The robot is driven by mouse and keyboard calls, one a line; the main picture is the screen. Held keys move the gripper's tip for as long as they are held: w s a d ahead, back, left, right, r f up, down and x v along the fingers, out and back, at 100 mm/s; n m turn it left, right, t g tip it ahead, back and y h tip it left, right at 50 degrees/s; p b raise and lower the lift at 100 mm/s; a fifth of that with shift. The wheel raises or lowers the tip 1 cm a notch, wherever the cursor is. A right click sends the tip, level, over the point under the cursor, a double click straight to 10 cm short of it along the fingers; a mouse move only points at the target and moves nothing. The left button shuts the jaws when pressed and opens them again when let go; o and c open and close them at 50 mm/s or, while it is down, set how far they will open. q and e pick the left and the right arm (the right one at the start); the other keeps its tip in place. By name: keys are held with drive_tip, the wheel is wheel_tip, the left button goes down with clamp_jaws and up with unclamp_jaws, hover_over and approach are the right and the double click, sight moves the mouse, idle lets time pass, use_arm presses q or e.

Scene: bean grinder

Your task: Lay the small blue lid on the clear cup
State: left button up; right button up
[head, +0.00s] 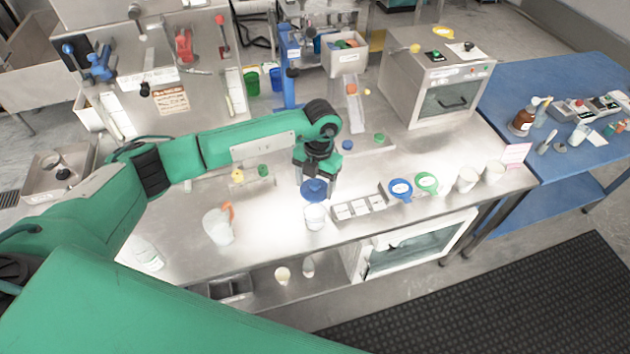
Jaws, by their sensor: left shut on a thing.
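The small blue lid (314,189) is in the head view near the middle of the steel counter. My left gripper (315,182) points down and is shut on the lid, just above and at the back of the clear cup (315,217). The cup stands upright on the counter near its front edge. The lid overlaps the cup's top rim in the picture; I cannot tell whether they touch. The fingertips are partly hidden by the lid. My right gripper does not show.
A tray with white compartments (358,207) stands right of the cup. Blue tape (400,189), green tape (427,182) and white cups (467,179) lie further right. A white pitcher (218,226) with an orange handle stands at left. The counter between pitcher and cup is clear.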

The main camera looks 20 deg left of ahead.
sight(315, 196)
use_arm(q)
drive_tip(key=shift+f+b, duration=0.15)
drive_tip(key=shift+b, duration=0.25)
wheel_tip(315, 196, down, 5)
drive_tip(key=b, duration=0.3)
drive_tip(key=shift+b, duration=0.4)
drive_tip(key=shift+r, duration=0.2)
idle(0.4)
drive_tip(key=shift+f+b, duration=0.1)
drive_tip(key=shift+b, duration=0.2)
drive_tip(key=shift+f+b, duration=0.3)
